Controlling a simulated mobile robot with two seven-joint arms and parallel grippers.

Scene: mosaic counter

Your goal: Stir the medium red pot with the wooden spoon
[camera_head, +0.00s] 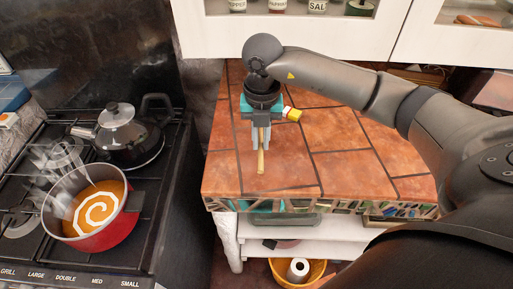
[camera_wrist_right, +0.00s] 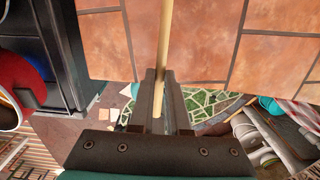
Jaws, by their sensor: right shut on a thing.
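The medium red pot (camera_head: 113,234) stands on the stove at the lower left, with orange contents and a pale spiral on top. Part of a red pot also shows at the left edge of the right wrist view (camera_wrist_right: 22,72). My right gripper (camera_head: 261,146) points down over the tiled counter, right of the pot and apart from it. It is shut on a thin wooden stick, the wooden spoon (camera_head: 261,163). In the right wrist view the spoon (camera_wrist_right: 164,45) runs up from between the fingers. Its bowl is not distinguishable. My left gripper is not in view.
A dark lidded pot (camera_head: 135,145) stands behind the red pot. A gap separates stove and counter. White cabinets (camera_head: 300,38) overhang the back.

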